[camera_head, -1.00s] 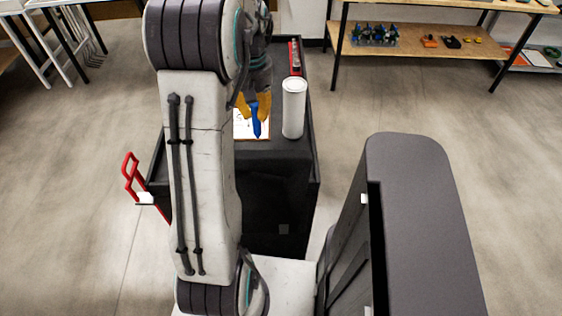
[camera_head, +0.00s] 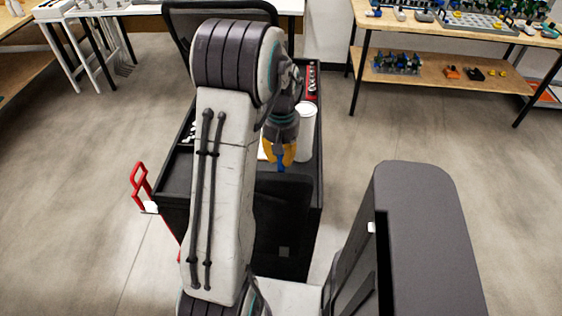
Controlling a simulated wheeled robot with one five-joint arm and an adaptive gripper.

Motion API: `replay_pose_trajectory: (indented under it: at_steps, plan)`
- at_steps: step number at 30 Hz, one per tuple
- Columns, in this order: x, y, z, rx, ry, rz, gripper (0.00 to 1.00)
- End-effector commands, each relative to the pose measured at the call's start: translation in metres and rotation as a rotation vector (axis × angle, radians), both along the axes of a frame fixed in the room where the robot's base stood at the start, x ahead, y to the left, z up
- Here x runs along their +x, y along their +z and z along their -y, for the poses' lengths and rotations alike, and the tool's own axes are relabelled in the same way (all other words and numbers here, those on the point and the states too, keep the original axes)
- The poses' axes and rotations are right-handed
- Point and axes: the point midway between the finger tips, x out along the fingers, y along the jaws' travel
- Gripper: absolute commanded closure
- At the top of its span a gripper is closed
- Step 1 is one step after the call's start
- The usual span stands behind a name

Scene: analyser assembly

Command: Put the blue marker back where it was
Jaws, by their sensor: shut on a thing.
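My gripper (camera_head: 280,158), with orange fingers, is shut on the blue marker (camera_head: 281,166). The marker points downward, and its upper part is hidden between the fingers. They are over the black cart (camera_head: 178,178), just left of and in front of a white cylinder (camera_head: 307,122). I cannot tell whether the marker's lower end touches the cart. A small strip of a white sheet (camera_head: 262,153) shows left of the fingers; my arm hides most of it.
A red and black item (camera_head: 311,82) lies behind the cylinder. The cart has a red handle (camera_head: 141,182) at left. Behind right, a workbench (camera_head: 480,32) has a lower shelf (camera_head: 440,80) with small parts.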

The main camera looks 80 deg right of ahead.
Motion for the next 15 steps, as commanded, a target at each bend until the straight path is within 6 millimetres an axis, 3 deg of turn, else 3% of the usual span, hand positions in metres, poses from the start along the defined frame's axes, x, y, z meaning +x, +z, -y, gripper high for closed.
replay_pose_trajectory:
  at_steps: [6,15]
  plan:
    - [0.0,-0.022,0.0,0.002,0.0,0.0,1.0]
    - [0.0,-0.025,0.0,0.0,0.0,0.0,1.0]
